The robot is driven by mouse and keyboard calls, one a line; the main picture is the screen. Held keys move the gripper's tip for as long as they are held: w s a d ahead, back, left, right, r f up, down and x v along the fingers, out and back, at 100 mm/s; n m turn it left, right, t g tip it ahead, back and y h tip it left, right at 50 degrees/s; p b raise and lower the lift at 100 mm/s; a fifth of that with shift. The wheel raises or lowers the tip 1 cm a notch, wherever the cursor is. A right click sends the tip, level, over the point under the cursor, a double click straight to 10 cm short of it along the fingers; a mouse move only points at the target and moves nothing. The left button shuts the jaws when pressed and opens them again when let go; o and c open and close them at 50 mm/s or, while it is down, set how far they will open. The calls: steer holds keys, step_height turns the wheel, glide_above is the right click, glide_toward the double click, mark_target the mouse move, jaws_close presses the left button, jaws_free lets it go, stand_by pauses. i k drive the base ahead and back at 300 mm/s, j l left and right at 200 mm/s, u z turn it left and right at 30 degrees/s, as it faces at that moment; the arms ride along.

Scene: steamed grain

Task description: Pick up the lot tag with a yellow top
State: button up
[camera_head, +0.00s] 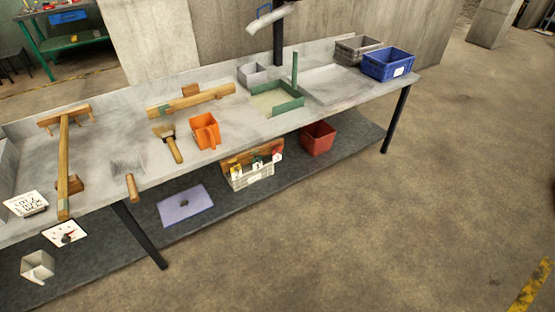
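Several small tags stand in a row in a light grey crate (252,180) on the dark lower shelf under the bench. The leftmost is a tag with a yellow top (237,168). To its right are a pale tag with dark marking (257,164) and a tag with a red top (276,156). A brown wooden board is close behind them, partly hidden. The tags are small here, and their lower parts are hidden by the crate. My gripper is not in view.
The grey bench top (215,165) overhangs the lower shelf (210,222). A red bin (318,139) stands right of the crate, a lilac sheet (186,205) lies left. Dark bench legs (140,236) (396,120) stand at either side. Open floor (370,230) lies in front.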

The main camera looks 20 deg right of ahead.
mark_target(235, 176)
steer(key=i+j+z, duration=0.1)
steer(key=i+j, duration=0.3)
steer(key=i, duration=0.2)
steer(key=i+j, duration=0.4)
steer(key=i, duration=0.25)
steer(key=i+z, duration=0.1)
steer(key=z, duration=0.95)
